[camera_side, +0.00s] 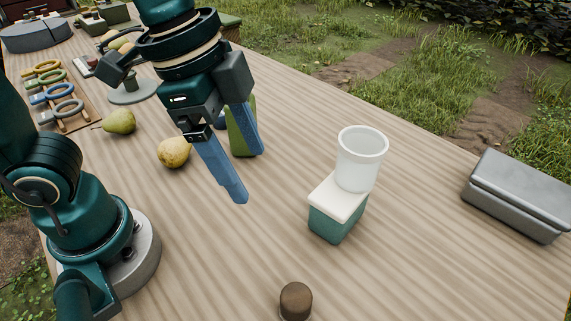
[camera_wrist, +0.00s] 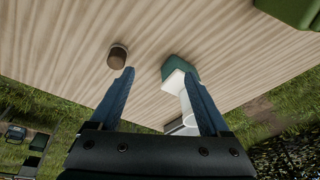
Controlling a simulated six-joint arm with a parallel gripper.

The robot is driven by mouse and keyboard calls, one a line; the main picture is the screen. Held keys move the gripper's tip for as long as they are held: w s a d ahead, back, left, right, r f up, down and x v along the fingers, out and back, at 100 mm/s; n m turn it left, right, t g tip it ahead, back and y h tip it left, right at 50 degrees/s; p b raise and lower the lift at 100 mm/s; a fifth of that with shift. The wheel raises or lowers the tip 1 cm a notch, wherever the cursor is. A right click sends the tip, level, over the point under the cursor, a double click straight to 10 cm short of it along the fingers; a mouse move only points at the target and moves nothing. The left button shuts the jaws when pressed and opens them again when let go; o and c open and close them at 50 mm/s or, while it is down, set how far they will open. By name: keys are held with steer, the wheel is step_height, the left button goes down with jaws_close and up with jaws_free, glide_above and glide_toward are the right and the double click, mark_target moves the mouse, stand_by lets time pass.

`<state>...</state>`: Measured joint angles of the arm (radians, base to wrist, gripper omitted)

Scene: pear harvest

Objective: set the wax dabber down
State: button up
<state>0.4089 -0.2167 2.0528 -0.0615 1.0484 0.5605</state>
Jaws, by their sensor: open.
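My gripper (camera_side: 251,177) is open, its two blue fingers apart above the table with nothing between them; it also shows in the wrist view (camera_wrist: 159,72). A teal block with a cream top (camera_side: 336,209) stands on the table to the right of my gripper, and shows beyond the fingers in the wrist view (camera_wrist: 178,75). A short dark brown cylinder (camera_side: 296,301) stands upright at the front, also in the wrist view (camera_wrist: 117,57). I cannot tell for sure which of these is the wax dabber. Both are apart from my gripper.
A translucent white cup (camera_side: 362,160) stands right behind the teal block. A grey metal box (camera_side: 518,194) is at the right edge. A yellow pear (camera_side: 174,152), a green pear (camera_side: 119,121) and a green object (camera_side: 240,138) are near my arm.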

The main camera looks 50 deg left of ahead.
steer(key=s+a+f+n+t+y, duration=0.1)
steer(key=s+a+n+t, duration=0.1)
steer(key=a+n, duration=0.7)
steer(key=shift+s+a+n+t+y, duration=0.35)
steer(key=shift+n+t, duration=0.25)
steer(key=shift+n, duration=0.3)
